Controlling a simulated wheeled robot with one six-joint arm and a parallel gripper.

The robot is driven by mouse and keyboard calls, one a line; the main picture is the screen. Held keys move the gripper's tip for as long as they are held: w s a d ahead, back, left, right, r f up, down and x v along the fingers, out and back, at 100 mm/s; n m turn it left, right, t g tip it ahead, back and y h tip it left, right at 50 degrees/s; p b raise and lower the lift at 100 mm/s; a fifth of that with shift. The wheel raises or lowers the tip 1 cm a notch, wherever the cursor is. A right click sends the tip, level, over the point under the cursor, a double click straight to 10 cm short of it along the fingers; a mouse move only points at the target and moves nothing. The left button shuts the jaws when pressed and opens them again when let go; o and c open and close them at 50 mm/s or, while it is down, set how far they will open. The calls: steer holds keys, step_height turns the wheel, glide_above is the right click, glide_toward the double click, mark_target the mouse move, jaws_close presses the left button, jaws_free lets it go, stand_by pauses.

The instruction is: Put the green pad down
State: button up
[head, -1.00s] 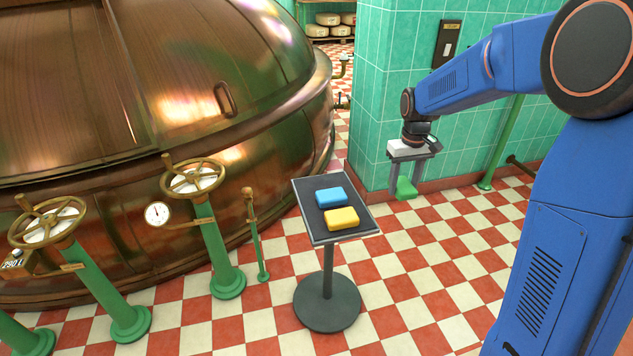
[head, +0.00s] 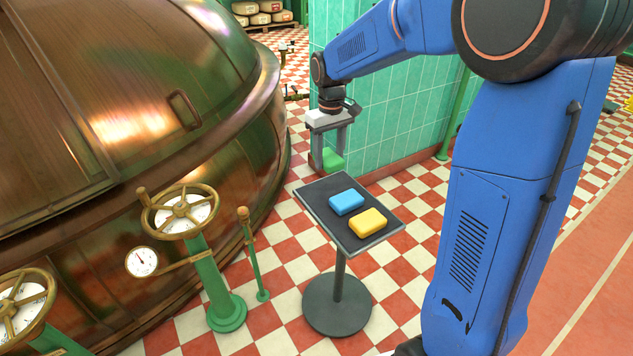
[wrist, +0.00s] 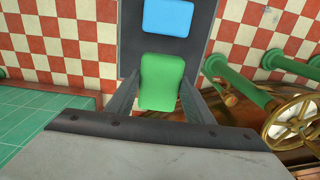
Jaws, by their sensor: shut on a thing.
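The green pad (head: 333,161) is held between the fingers of my gripper (head: 331,160), up in the air near the far end of a small dark stand. In the wrist view the green pad (wrist: 161,82) sits between both fingers, over the near end of the stand's top. The stand's top (head: 318,194) is a tilted-looking dark tray with a thin pale rim on a single post. A blue pad (head: 346,202) and a yellow pad (head: 368,222) lie on it. The blue pad (wrist: 167,18) also shows in the wrist view.
A large copper kettle (head: 120,110) fills the left. Green valve posts with brass handwheels (head: 180,211) stand left of the stand. A green tiled wall (head: 400,125) is behind my gripper. Checkered floor surrounds the stand's round base (head: 337,305).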

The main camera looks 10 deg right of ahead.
mark_target(328, 187)
steer(key=shift+f, duration=4.35)
steer(key=shift+f, duration=0.1)
steer(key=o, duration=1.2)
